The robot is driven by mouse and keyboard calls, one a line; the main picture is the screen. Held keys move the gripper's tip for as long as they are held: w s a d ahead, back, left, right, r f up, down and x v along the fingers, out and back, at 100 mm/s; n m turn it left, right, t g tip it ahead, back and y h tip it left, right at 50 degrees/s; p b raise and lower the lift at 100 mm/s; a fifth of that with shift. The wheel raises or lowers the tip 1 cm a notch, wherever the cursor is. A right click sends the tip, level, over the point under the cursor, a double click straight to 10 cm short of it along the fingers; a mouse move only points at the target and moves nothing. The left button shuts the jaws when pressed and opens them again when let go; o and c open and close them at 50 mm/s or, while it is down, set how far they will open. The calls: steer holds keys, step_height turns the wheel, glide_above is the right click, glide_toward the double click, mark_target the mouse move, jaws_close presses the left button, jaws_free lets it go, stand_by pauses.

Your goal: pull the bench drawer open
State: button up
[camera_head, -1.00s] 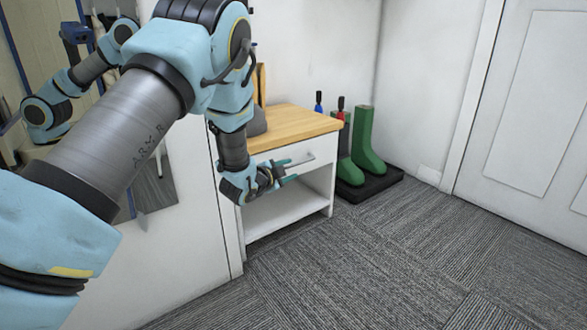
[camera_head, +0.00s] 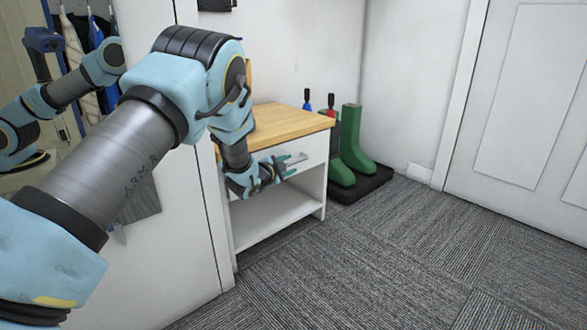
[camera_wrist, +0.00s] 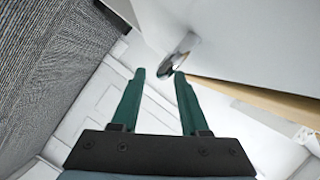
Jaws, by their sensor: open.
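The white bench (camera_head: 322,190) has a wooden top and an open shelf below its drawer. The drawer front (camera_head: 316,150) looks flush with the bench. Its grey bar handle (camera_head: 299,160) is partly covered by my gripper (camera_head: 292,164) in the head view. My gripper is open, with its green fingers at the handle. In the wrist view the handle (camera_wrist: 180,56) lies just beyond the fingertips (camera_wrist: 159,74), nearer the right finger. I cannot tell whether a finger touches it. The drawer face (camera_wrist: 240,45) fills the upper right there.
Green boots (camera_head: 352,143) stand on a black tray (camera_head: 362,187) right of the bench. A mirror (camera_head: 50,190) hangs on the wall at left. A white door (camera_head: 530,105) is at right. The carpet (camera_head: 400,260) in front is clear.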

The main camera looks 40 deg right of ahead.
mark_target(292, 163)
steer(key=shift+b+x, duration=0.45)
steer(key=shift+x, duration=1.4)
steer(key=shift+c, duration=0.4)
jaws_close()
